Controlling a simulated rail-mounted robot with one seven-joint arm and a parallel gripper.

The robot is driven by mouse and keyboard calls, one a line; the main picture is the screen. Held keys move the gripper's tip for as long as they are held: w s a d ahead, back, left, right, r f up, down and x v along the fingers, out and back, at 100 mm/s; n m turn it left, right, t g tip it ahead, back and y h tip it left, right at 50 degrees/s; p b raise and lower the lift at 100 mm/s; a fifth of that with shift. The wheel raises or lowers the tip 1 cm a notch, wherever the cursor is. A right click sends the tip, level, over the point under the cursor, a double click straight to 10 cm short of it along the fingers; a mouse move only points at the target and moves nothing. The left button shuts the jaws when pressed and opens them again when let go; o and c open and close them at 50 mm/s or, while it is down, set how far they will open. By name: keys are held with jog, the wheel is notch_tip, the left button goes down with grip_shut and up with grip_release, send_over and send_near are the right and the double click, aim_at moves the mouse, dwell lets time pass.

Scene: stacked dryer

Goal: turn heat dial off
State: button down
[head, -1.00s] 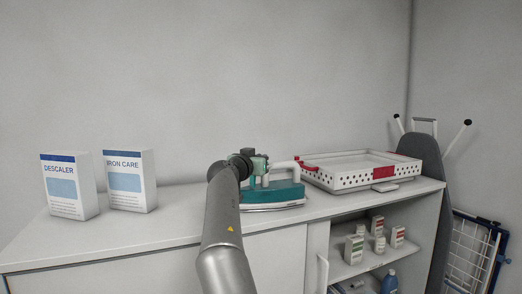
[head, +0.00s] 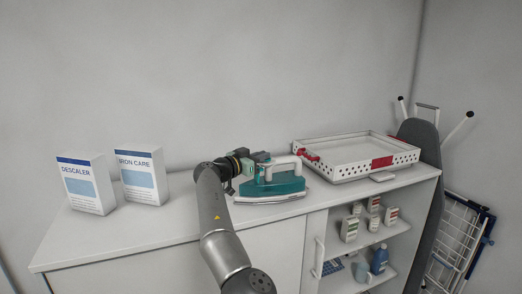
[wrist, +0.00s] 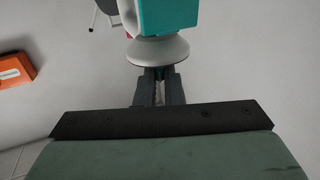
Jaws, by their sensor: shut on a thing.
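A teal and white iron (head: 270,187) rests on the white cabinet top, with its white handle (head: 287,162) on its upper side. My gripper (head: 261,158) reaches it from the left, at the upper part of its body. In the wrist view a round, flared pale heat dial (wrist: 158,50) sits against the teal body (wrist: 166,18). My gripper's dark fingers (wrist: 157,87) are close together, shut on the dial's narrow end. The fingers hide part of that end, and I cannot read any dial marking.
A white perforated tray (head: 350,172) with red parts stands right of the iron. A Descaler box (head: 87,186) and an Iron Care box (head: 140,178) stand at the left. A folded ironing board (head: 424,150) stands at the right.

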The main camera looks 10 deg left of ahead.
jog(key=shift+f, duration=0.1)
jog(key=c, duration=1.5)
grip_release()
jog(key=shift+d, duration=0.1)
jog(key=shift+c, duration=0.2)
jog(key=b+v, duration=0.8)
jog(key=v, duration=0.9)
jog(key=shift+s, duration=0.2)
